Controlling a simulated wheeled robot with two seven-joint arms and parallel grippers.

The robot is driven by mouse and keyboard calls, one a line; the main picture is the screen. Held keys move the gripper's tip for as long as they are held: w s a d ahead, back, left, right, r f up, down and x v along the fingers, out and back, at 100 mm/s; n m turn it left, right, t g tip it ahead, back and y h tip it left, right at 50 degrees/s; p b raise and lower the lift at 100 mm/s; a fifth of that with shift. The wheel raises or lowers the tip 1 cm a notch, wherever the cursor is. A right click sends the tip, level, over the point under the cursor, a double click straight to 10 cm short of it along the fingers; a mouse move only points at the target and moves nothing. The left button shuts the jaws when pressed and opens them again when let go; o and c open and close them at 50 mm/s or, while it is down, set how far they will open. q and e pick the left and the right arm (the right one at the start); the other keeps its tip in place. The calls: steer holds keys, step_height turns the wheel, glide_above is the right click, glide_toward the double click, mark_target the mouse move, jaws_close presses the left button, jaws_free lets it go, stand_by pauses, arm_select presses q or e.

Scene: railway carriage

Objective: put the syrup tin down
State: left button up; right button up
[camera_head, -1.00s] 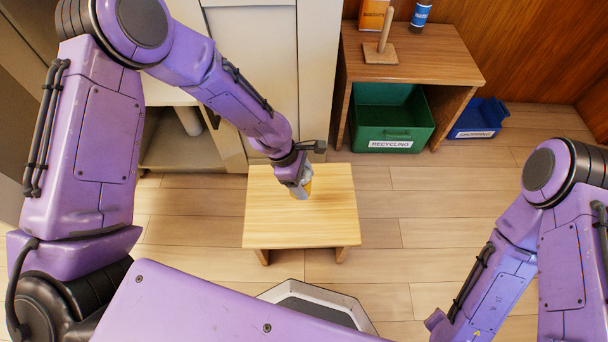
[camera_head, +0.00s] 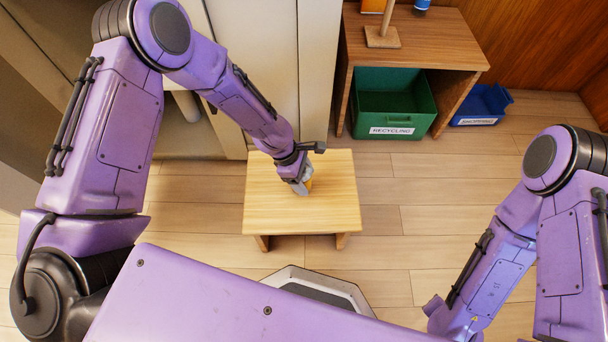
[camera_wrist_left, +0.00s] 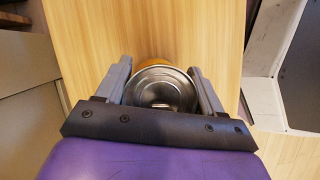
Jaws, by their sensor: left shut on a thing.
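The syrup tin (camera_wrist_left: 160,88) shows in the left wrist view as a round metal lid with an orange side, between the two fingers of my left gripper (camera_wrist_left: 161,85). In the head view only a small orange piece of the tin (camera_head: 309,184) shows beside my left gripper (camera_head: 302,187). The gripper is shut on the tin, over the small wooden table (camera_head: 270,215). I cannot tell whether the tin's base touches the tabletop. My right arm is at the right of the head view, and its gripper is not clearly visible.
A green recycling bin (camera_head: 391,131) and a blue bin (camera_head: 478,121) stand beyond the table to the right. A wooden shelf unit (camera_head: 440,45) above them carries a wooden stand (camera_head: 382,38). The tabletop around the tin is bare.

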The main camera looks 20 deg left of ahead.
arm_select(q)
steer(key=shift+f, duration=0.2)
stand_by(0.3)
steer(key=o, duration=1.5)
steer(key=shift+c, duration=0.2)
steer(key=p+v, duration=0.4)
steer(key=v, duration=0.5)
steer(key=shift+r, duration=0.35)
steer(key=shift+a+r, duration=0.3)
steer(key=shift+r, duration=0.1)
steer(key=shift+c, duration=0.3)
jaws_close()
